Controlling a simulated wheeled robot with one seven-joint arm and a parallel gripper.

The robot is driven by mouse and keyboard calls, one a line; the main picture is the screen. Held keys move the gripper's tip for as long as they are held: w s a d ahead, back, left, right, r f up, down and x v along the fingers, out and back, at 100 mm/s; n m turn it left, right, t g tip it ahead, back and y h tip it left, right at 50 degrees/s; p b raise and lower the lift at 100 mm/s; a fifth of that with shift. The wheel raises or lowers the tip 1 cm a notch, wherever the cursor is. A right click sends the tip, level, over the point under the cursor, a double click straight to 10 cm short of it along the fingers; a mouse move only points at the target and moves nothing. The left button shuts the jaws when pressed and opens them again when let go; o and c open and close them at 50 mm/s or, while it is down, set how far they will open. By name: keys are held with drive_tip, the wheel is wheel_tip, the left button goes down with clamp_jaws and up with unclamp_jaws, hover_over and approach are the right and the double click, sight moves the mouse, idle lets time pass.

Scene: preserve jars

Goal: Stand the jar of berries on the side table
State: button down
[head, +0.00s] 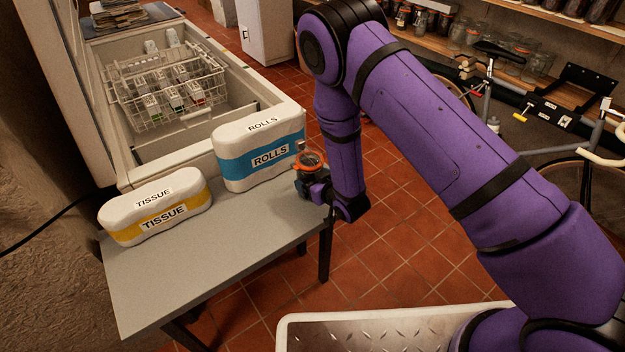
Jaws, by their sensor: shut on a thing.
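The jar of berries (312,160) has a clear lid with an orange ring and dark contents. It is at the right back corner of the grey side table (200,285), beside the rolls pack. My gripper (310,184) is shut on the jar from the right. My gripper's fingers and wrist hide much of the jar's lower part. The jar looks upright. I cannot tell whether its base touches the table top.
A rolls pack (262,158) and a tissue pack (155,205) stand along the table's back edge. The front and middle of the table are bare. An open chest freezer (215,140) with a wire basket is behind. A bicycle and jar shelves are at right.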

drive_tip(key=shift+s+f, duration=0.3)
drive_tip(key=shift+f, duration=0.3)
drive_tip(key=c, duration=1.9)
unclamp_jaws()
drive_tip(key=o, duration=1.9)
drive_tip(key=shift+s, duration=0.1)
drive_tip(key=shift+s+d, duration=0.4)
drive_tip(key=r+v, duration=0.1)
drive_tip(key=v, duration=0.8)
drive_tip(key=shift+r, duration=0.35)
